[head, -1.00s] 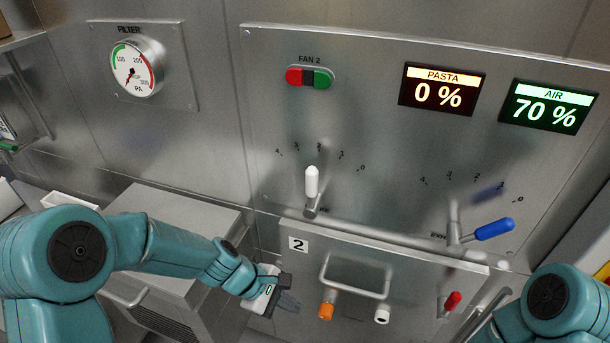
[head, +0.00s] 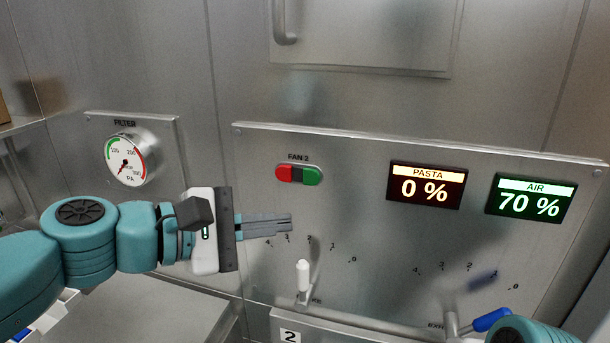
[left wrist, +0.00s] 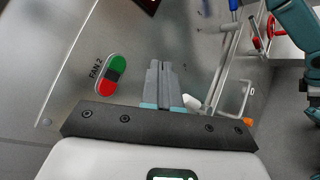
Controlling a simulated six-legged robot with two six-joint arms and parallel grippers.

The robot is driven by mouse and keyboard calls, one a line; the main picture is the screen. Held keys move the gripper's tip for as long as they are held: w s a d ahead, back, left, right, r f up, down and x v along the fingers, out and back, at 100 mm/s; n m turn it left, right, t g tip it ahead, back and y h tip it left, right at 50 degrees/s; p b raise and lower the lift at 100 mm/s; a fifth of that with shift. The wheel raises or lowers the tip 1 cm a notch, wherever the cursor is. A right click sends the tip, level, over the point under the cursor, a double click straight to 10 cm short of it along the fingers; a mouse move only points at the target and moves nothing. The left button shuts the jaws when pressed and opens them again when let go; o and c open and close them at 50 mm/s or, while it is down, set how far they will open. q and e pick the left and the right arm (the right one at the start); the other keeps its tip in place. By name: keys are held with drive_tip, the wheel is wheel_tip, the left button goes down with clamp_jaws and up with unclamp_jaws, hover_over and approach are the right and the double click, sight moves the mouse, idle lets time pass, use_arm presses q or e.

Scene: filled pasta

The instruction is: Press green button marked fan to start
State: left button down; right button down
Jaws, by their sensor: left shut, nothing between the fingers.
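The FAN 2 switch is an oval on the steel panel, with a red button (head: 284,173) on its left end and a green button (head: 311,176) on its right end. In the left wrist view the green button (left wrist: 118,63) is above the red button (left wrist: 106,88), left of the fingers. My left gripper (head: 290,222) is shut and empty, its fingers pointing right, below the switch in the head view and apart from it. It also shows in the left wrist view (left wrist: 158,66). My right gripper is out of view; only part of that arm shows at lower right.
A white-handled lever (head: 303,274) stands below the fingertips. A blue-handled lever (head: 490,320) is at lower right. The PASTA display (head: 426,186) reads 0 % and the AIR display (head: 530,197) reads 70 %. A filter gauge (head: 131,160) is at left.

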sight(312, 177)
use_arm(q)
drive_tip(key=shift+s+d+r, duration=0.4)
drive_tip(key=shift+s+r, duration=0.05)
drive_tip(key=shift+r, duration=0.1)
drive_tip(key=shift+w, duration=0.1)
drive_tip(key=w+d+p, duration=0.2)
drive_tip(key=w+p, duration=0.1)
drive_tip(key=w, duration=0.5)
drive_tip(key=shift+d, duration=0.35)
drive_tip(key=shift+w, duration=0.1)
idle(1.5)
